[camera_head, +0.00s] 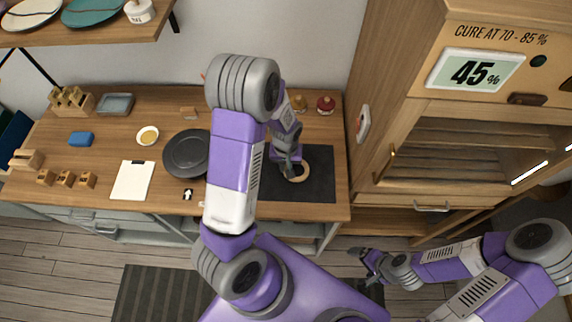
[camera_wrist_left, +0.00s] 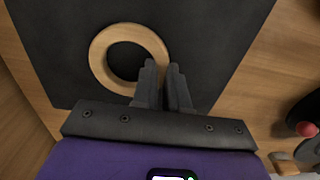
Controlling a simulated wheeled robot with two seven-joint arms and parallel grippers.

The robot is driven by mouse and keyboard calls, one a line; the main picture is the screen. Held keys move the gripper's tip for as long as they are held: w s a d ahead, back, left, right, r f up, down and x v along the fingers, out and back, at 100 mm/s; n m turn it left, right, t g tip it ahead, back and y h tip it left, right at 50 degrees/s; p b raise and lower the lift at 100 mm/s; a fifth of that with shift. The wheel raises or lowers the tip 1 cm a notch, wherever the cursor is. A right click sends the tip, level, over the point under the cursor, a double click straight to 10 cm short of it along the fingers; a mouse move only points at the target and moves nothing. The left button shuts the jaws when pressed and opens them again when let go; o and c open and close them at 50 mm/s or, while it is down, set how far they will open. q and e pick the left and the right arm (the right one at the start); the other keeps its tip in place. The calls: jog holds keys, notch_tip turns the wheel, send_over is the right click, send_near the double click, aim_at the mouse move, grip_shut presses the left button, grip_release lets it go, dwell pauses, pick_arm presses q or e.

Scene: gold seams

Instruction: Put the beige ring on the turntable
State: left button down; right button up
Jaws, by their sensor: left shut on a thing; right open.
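The beige ring (camera_head: 305,174) is at the dark mat on the right part of the worktop. In the left wrist view the ring (camera_wrist_left: 98,58) looks flat over the mat; I cannot tell whether it touches it. My left gripper (camera_head: 291,172) is shut on the ring's rim, with its fingers (camera_wrist_left: 165,70) at the lower right of the ring. The turntable (camera_head: 182,154), a dark round disc, stands left of the mat, partly hidden by my left arm. Nothing shows on its visible part. My right gripper (camera_head: 362,254) is open and empty, low in front of the cabinet.
The dark mat (camera_head: 322,185) lies beside a tall cabinet (camera_head: 400,130) with a 45% display. Left of the turntable are a small bowl (camera_head: 148,136), a white sheet (camera_head: 132,181), a blue block (camera_head: 81,138) and wooden blocks. Small jars (camera_head: 325,105) stand behind the mat.

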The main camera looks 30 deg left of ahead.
pick_arm(q)
jog(key=c, duration=1.2)
grip_release()
jog(key=shift+f, duration=0.1)
jog(key=shift+o, duration=0.2)
